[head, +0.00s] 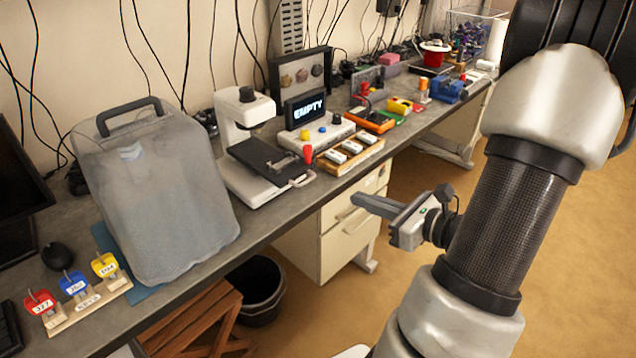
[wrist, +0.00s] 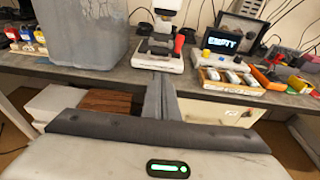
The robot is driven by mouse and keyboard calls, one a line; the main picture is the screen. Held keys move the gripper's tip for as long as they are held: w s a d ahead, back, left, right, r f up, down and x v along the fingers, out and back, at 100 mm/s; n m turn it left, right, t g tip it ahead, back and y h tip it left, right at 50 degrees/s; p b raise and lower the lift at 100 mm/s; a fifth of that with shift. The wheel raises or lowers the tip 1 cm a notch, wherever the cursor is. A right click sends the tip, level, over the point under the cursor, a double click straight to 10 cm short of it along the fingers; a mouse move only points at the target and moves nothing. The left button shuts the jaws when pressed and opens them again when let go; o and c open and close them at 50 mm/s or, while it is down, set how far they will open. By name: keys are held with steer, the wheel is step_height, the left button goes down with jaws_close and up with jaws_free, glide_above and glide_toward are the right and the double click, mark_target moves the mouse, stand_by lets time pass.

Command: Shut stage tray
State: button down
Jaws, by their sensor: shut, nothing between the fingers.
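The stage tray (head: 270,158) is a black flat plate on the white microscope-like device (head: 240,115). It juts out toward the table's front edge, with a pale handle (head: 301,179) at its near end. The tray also shows in the wrist view (wrist: 160,47), straight ahead of the fingers. My gripper (head: 358,202) is shut and empty. It is in front of the table, to the right of the tray in the head view, and apart from the tray and handle. In the wrist view its fingers (wrist: 160,78) point at the device's base.
A red knob (head: 308,153) stands right beside the tray. Right of it are a display box reading EMPTY (head: 305,107) and a wooden rack of white pieces (head: 350,153). A large grey translucent container (head: 160,195) stands to the left. The floor in front is open.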

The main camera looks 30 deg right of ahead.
glide_toward(286, 164)
steer(key=s+f, duration=0.1)
steer(key=f, duration=0.1)
steer(key=shift+s+d+f, duration=0.3)
steer(key=shift+s+d, duration=0.05)
steer(key=b+x, duration=0.1)
steer(key=x, duration=0.2)
steer(key=r+b+x, duration=0.1)
steer(key=x, duration=0.2)
steer(key=r+b+x, duration=0.1)
steer(key=x, duration=0.3)
steer(key=shift+w, duration=0.2)
steer(key=shift+w+a+r, duration=0.1)
steer(key=shift+w+a, duration=0.05)
steer(key=shift+w, duration=0.15)
steer(key=shift+r, duration=0.25)
